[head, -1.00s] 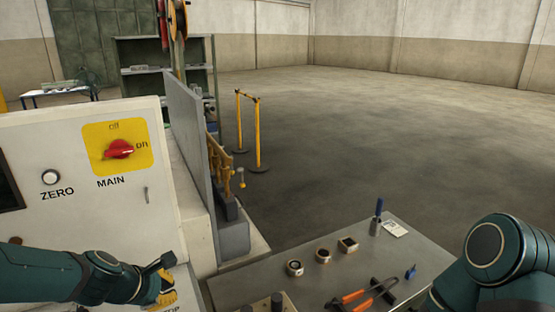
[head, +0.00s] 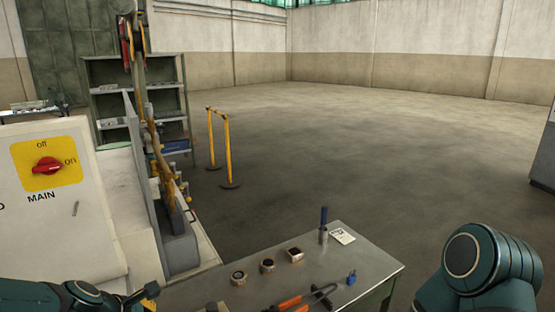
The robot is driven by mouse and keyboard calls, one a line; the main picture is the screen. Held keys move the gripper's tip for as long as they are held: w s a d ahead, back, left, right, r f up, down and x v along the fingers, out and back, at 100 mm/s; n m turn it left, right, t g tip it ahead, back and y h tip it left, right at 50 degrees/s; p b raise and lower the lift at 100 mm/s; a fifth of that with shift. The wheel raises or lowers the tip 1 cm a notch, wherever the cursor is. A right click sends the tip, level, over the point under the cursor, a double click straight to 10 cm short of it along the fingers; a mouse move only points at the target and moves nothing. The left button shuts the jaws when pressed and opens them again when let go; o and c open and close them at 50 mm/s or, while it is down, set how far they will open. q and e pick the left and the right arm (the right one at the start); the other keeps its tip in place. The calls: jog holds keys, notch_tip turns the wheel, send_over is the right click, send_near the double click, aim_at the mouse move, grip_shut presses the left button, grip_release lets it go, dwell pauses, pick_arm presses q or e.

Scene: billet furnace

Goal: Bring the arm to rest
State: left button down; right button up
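My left arm shows at the bottom left, low in front of the white control panel (head: 50,225). Its gripper (head: 143,297) is at the bottom edge, small and partly cut off, with a yellow piece at its end; I cannot tell whether its fingers are open or shut. My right arm is bent at the bottom right, beside the grey table (head: 372,262); its gripper is out of view. The red MAIN switch (head: 47,167) on its yellow plate points toward "on".
The table holds several small ring or block pieces (head: 267,266), orange-handled tongs (head: 292,302), a blue padlock (head: 351,278), a holder with a blue tool (head: 323,228) and a white tag (head: 342,236). A yellow barrier (head: 228,150) and shelf (head: 170,103) stand behind. Open floor lies beyond.

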pick_arm(q)
jog(key=s+d+f+m+g, duration=0.1)
jog(key=d+f+m, duration=0.1)
jog(key=f+m, duration=0.1)
jog(key=s+d+f+m+g, duration=0.1)
jog(key=d+f+m, duration=0.1)
jog(key=f, duration=0.4)
jog(key=s+d+f+m, duration=0.1)
jog(key=d+f+m, duration=0.2)
jog(key=f+m, duration=0.1)
jog(key=shift+f+g, duration=0.4)
jog(key=s+d+f+m+g+h, duration=0.1)
jog(key=s+d+f+m+g, duration=0.1)
jog(key=s+d+f+m, duration=0.6)
notch_tip(320, 180, down, 3)
jog(key=d+m, duration=0.1)
jog(key=m, duration=0.2)
jog(key=shift+d+r, duration=0.15)
jog(key=shift+d, duration=0.25)
